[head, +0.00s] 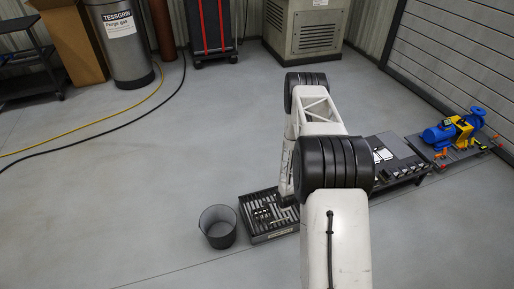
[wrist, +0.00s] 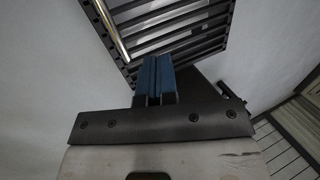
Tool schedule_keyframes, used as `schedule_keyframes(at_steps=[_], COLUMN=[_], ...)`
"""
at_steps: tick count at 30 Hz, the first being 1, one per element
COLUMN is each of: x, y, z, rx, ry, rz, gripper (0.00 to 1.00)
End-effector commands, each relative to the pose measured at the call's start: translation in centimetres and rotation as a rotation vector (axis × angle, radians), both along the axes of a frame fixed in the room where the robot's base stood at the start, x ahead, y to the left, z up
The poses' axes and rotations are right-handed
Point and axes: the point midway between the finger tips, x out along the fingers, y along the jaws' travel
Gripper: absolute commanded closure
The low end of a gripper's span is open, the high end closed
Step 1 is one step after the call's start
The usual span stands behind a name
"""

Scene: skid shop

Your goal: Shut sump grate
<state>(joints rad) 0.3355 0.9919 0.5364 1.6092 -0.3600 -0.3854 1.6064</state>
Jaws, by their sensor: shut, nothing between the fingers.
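A dark slatted grate (wrist: 205,47) fills the upper middle of the wrist view, set at an angle, with pale gaps between its bars. A shiny metal rod (wrist: 108,28) runs along its left part. My gripper (wrist: 154,62) has its two blue fingers together and empty, in front of the grate's lower edge; I cannot tell whether they touch it. In the head view, a low dark slatted unit (head: 258,231) sits on the floor, partly hidden by my arm. My fingers are not clear there. How far the grate is open cannot be told.
A dark round bucket (head: 217,228) stands just left of the slatted unit. To the right are a low dark bench (head: 402,160) and a blue pump (head: 440,134) on a skid. A yellow hose (head: 95,133) and a black one lie at left. The middle floor is clear.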

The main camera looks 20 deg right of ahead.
Motion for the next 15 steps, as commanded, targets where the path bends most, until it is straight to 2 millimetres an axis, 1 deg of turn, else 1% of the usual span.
schedule_keyframes(at_steps=[9, 15], x=[-2.3, -3.5], y=[-0.1, 0.0], z=[-3.7, -6.8], rx=[-0.003, -0.003], ry=[-0.118, -0.135], rz=[-0.002, -0.001], gripper=[1.0, 1.0])
